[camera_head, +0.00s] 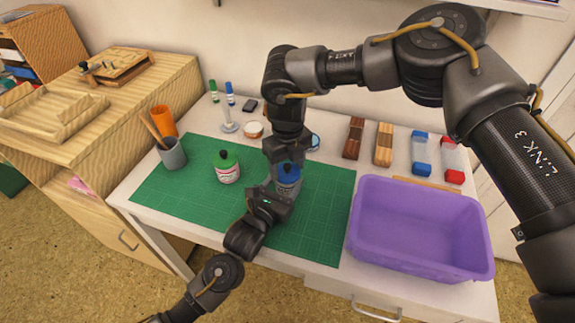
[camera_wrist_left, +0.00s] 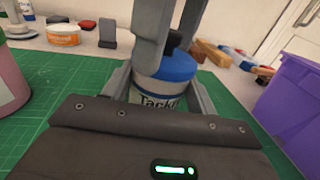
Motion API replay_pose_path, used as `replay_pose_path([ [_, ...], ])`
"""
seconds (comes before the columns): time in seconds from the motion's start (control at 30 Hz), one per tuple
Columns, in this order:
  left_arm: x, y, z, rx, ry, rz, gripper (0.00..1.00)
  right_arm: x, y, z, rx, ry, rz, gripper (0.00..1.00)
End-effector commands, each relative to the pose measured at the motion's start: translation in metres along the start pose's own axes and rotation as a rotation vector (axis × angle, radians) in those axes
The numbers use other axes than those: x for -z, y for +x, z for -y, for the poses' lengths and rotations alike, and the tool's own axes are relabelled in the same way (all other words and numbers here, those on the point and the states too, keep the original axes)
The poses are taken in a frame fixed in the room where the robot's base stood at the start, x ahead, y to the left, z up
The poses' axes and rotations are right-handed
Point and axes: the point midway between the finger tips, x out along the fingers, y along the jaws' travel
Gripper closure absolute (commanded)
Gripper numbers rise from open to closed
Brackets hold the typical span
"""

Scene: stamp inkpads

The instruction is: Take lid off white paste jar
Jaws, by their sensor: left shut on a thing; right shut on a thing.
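A jar with a blue lid (camera_wrist_left: 165,66) and a pale label reading "Tack..." (camera_wrist_left: 153,98) stands upright on the green cutting mat (camera_head: 318,230). My left gripper (camera_head: 277,194) comes in low from the front and is shut around the jar's body, one finger on each side. The lid appears seated on the jar. A second jar with a green lid (camera_head: 224,159) and a pinkish body stands on the mat to the left.
A purple bin (camera_head: 420,268) stands right of the mat. Wooden blocks (camera_head: 384,145) and blue- and red-ended blocks (camera_head: 420,152) lie at the back right. Bare mat lies around the jars.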

Motion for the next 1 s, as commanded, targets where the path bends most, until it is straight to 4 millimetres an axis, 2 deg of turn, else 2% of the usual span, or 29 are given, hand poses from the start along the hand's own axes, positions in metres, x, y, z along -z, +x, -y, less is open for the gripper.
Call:
replay_pose_path([
  [0.47,0.0,0.0,0.0,0.0,0.0,-0.001,0.83,0.0,-0.001,0.0,0.0,0.0,0.0,0.66],
  [1.0,0.0,0.0,0.0,0.0,0.0,-0.001,0.83,0.0,-0.018,0.0,-0.001,0.0,0.0,0.66],
])
